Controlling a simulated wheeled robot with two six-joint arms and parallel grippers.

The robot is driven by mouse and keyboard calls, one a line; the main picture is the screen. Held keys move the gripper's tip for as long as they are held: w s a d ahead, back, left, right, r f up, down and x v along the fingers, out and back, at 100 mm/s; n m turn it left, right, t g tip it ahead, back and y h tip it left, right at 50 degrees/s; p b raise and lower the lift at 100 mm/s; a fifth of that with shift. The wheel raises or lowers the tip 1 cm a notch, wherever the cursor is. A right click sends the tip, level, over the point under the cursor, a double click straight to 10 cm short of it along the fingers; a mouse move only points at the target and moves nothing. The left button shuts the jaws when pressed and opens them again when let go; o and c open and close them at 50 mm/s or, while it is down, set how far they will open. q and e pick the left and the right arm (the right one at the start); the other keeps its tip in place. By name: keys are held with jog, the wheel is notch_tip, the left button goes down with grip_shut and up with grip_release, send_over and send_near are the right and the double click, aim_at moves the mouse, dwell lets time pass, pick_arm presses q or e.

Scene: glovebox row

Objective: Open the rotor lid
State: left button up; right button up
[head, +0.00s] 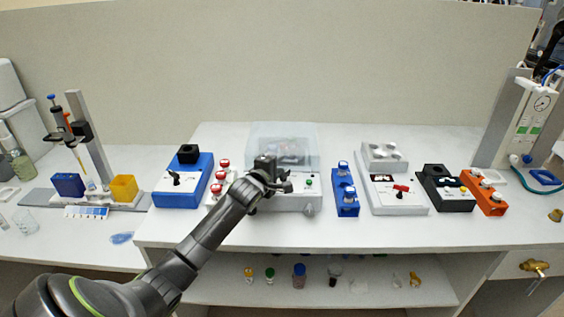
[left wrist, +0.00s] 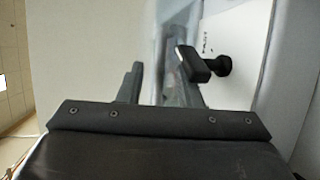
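A white benchtop machine (head: 298,202) stands mid-bench with a clear, box-like lid (head: 283,131) over its top. I take this to be the rotor lid; from here I cannot tell whether it is fully shut. My left gripper (head: 272,173) is in front of the lid and hides part of the machine's front. In the left wrist view its fingers (left wrist: 160,85) stand apart with nothing clearly held between them. A black knob-like part (left wrist: 205,67) on a white panel shows beside the right finger; I cannot tell whether they touch. My right gripper is not in view.
A blue device (head: 183,190) and red-capped vials (head: 217,188) stand left of the machine. A blue vial rack (head: 344,195), a grey-white device (head: 398,194), a black block (head: 443,190) and an orange rack (head: 484,195) stand right. Bottles sit on the shelf below.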

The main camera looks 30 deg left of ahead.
aim_at(281, 163)
pick_arm(q)
jog(key=shift+x, duration=1.55)
grip_shut()
